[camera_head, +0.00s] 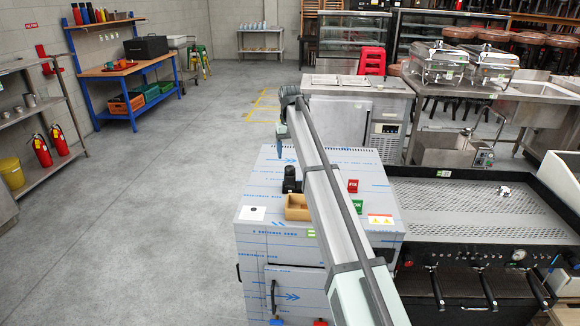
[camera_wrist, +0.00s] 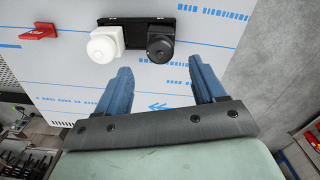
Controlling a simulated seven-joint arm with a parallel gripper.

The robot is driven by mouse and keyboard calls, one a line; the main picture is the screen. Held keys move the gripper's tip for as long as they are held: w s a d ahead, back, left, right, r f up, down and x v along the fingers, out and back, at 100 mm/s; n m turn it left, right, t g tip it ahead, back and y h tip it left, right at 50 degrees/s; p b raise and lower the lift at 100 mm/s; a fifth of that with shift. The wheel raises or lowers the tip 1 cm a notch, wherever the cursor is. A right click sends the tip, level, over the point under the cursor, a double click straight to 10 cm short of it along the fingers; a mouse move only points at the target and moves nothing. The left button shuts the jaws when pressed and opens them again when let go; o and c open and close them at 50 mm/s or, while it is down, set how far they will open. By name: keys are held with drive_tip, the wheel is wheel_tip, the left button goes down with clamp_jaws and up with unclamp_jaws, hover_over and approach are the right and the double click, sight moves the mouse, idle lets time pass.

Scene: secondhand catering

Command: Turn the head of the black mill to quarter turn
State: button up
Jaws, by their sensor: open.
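The black mill (camera_wrist: 160,46) stands on a black base (camera_wrist: 136,21) beside a white mill (camera_wrist: 104,45) in the wrist view. I see its dark head from above; the head's turn position cannot be read. In the head view the black mill (camera_head: 290,172) stands on the film-covered cabinet top, left of my arm. The white mill does not show there. My gripper (camera_wrist: 160,80) is open, with blue fingers spread and nothing between them. The mill lies just beyond the fingertips in the wrist view, apart from them. In the head view my gripper (camera_head: 280,148) is above and behind the mill.
A wooden box (camera_head: 297,207) sits in front of the mill. A red card (camera_head: 352,186) and a green card (camera_head: 357,206) stand right of my arm. The cabinet top (camera_head: 262,190) has free room left of the mill. A griddle-like machine (camera_head: 470,210) adjoins at right.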

sight(290, 167)
wheel_tip(290, 167, down, 6)
drive_tip(key=shift+f, duration=0.25)
drive_tip(key=shift+c, duration=0.4)
drive_tip(key=c, duration=1)
drive_tip(key=shift+m, duration=0.3)
drive_tip(key=o, duration=1.1)
drive_tip(key=shift+r, duration=0.1)
